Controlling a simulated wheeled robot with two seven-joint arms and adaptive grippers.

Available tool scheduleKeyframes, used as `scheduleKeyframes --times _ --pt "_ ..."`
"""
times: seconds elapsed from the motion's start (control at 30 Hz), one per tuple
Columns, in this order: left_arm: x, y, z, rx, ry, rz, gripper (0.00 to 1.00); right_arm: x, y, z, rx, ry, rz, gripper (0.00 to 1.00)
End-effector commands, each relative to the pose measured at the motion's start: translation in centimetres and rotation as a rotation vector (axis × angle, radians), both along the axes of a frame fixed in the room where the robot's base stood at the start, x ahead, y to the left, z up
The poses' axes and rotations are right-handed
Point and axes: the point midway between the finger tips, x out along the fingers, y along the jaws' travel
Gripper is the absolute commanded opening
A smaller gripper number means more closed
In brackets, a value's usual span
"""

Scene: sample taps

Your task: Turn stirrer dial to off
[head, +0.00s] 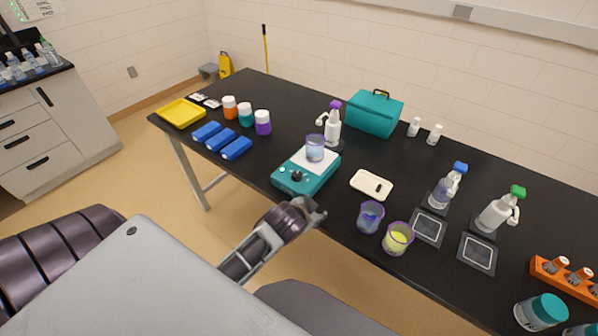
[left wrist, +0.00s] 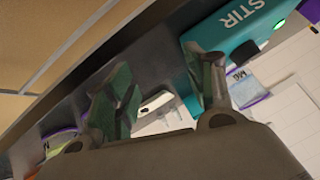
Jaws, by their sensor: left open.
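The teal stirrer (head: 290,184) with a white top plate stands near the front edge of the black table. Its dark dial (head: 297,176) is on the front face. A beaker (head: 315,148) of pale blue liquid sits on the plate. In the left wrist view, the stirrer (left wrist: 222,42) shows the word STIR, the dark dial (left wrist: 243,54) and a lit green light (left wrist: 279,24). My left gripper (head: 314,211) is in front of the stirrer, low and right of the dial, open and empty. Its spread fingers (left wrist: 163,88) show in the wrist view, the right one nearest the dial, apparently apart from it.
A white case (head: 371,185) lies right of the stirrer. A blue-filled cup (head: 370,217) and a yellow-filled cup (head: 397,239) stand near the table's front edge, right of my gripper. Several blue blocks (head: 236,148) lie left of the stirrer.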

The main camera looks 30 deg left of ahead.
Motion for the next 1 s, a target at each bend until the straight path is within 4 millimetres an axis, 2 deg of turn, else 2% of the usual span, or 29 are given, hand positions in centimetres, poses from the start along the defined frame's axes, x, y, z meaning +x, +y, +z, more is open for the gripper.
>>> scheduleKeyframes --times 0.27,0.5,0.73,1.0 --pt "6.0 -0.9 5.6 0.112 -0.268 -0.1 0.54 0.0 0.3 0.0 0.003 0.001 -0.001 0.4" --pt "10.5 -3.0 12.0 0.236 -0.539 -0.226 0.54 0.0 0.2 0.0 0.002 -0.001 -0.001 0.4" --pt "13.0 -5.9 17.9 0.363 -0.786 -0.372 0.54 0.0 0.0 0.0 0.0 0.0 0.0 0.4" --pt "13.9 -10.3 23.7 0.52 -1.052 -0.572 0.54 0.0 -0.3 -0.1 -0.003 0.0 0.001 0.4"
